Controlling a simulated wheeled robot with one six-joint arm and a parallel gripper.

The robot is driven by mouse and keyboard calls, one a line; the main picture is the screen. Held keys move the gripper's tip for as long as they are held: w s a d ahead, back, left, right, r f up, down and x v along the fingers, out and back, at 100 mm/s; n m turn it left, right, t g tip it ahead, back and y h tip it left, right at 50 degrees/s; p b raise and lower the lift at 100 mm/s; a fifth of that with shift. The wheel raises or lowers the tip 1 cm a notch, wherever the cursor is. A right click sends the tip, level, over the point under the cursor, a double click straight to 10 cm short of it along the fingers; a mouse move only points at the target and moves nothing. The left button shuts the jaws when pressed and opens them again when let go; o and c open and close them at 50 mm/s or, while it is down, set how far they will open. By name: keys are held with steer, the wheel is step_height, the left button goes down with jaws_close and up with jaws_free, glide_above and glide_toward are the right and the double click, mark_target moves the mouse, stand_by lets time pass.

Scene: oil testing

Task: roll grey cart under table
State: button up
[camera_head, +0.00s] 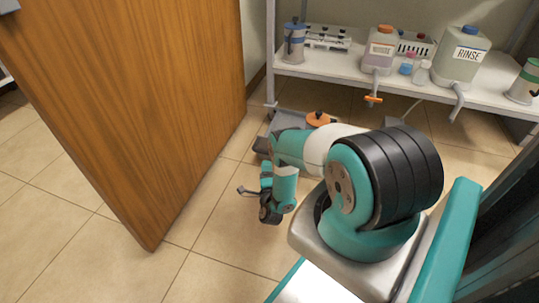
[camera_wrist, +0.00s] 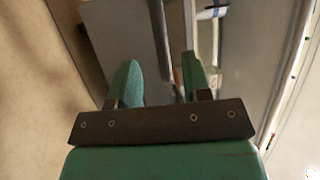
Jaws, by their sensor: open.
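A white table (camera_head: 335,66) with a shelf-like top stands at the back of the head view. A low grey object (camera_head: 287,117), possibly the grey cart, sits on the floor at the table's front left, partly hidden behind my arm. An orange round part (camera_head: 318,118) shows by it. My gripper (camera_head: 254,192) points down and left in front of it, above the tiled floor. In the wrist view its two green fingers (camera_wrist: 162,80) are apart, with nothing visibly held between them. A grey flat surface (camera_wrist: 125,35) lies beyond the left finger; I cannot tell whether it is the cart.
A brown wooden door or panel (camera_head: 140,100) stands close on the left. The table carries a rinse jug (camera_head: 466,58), another jug (camera_head: 380,48), a white rack (camera_head: 326,37) and canisters. Tiled floor (camera_head: 225,240) is open between panel and arm.

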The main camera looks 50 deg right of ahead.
mark_target(266, 152)
steer(key=shift+b+x, duration=2.25)
steer(key=shift+x, duration=1.9)
steer(key=shift+s+d, duration=0.1)
